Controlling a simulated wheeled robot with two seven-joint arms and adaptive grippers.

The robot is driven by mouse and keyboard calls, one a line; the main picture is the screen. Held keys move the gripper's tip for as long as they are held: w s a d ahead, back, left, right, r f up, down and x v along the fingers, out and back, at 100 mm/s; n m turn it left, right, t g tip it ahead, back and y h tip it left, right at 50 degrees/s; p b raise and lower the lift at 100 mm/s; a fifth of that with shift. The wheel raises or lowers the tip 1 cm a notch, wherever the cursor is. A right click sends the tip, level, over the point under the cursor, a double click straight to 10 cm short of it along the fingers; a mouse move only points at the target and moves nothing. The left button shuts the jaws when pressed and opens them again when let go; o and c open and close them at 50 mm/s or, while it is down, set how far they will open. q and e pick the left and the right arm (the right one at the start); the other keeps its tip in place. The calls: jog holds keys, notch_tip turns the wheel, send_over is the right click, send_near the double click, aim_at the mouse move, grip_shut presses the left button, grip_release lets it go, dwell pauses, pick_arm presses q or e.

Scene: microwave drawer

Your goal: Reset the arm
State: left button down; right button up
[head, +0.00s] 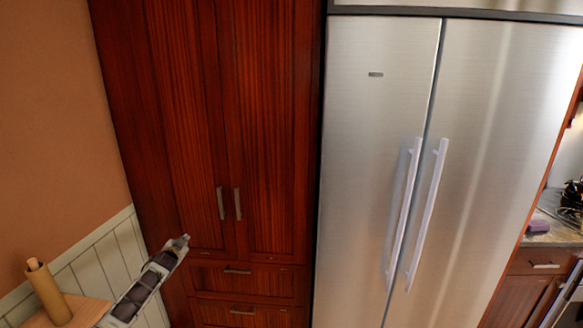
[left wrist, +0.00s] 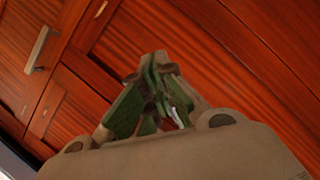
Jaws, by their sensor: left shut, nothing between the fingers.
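My left gripper (head: 181,241) comes in from the lower left in the head view, in front of the lower part of the tall dark-red wooden cabinet (head: 187,110). Its fingers are shut with nothing between them. In the left wrist view the gripper (left wrist: 152,68) points at the cabinet's wooden fronts (left wrist: 165,35), and its fingertips meet near the middle. My right gripper does not show in either view.
A steel double-door fridge (head: 383,120) stands right of the cabinet. Cabinet drawers (head: 265,282) lie low, near my left gripper. A wooden surface (head: 92,312) with a tan rolled object (head: 48,292) is at lower left. A counter (head: 548,232) is at far right.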

pick_arm(q)
jog(key=s+d+f+n+g, duration=0.1)
jog(key=s+f, duration=0.3)
jog(key=f, duration=0.4)
jog(key=s+d+f+g, duration=0.2)
jog(key=s+f, duration=0.3)
jog(key=f, duration=0.3)
jog(key=s+d+f+n+g, duration=0.1)
jog(key=s+f, duration=0.3)
jog(key=f, duration=0.4)
jog(key=s+d+f+g+h, duration=0.1)
jog(key=s+d+f+g, duration=0.1)
jog(key=s+f, duration=0.75)
jog(key=s+d+f+g, duration=0.1)
jog(key=s+d+f, duration=0.2)
jog(key=s+f, duration=0.65)
jog(key=s+d+f+g, duration=0.2)
jog(key=s+f, duration=0.3)
jog(key=s, duration=1.1)
jog(key=s+d+f+n+g, duration=0.1)
jog(key=s+d+f, duration=0.3)
jog(key=s, duration=1.2)
jog(key=s+d+f+g+h, duration=0.1)
jog(key=s+d+f+g, duration=0.2)
jog(key=s, duration=1.3)
notch_tip(320, 180, down, 3)
jog(key=shift+s+d+f, duration=0.2)
jog(key=shift+d, duration=0.15)
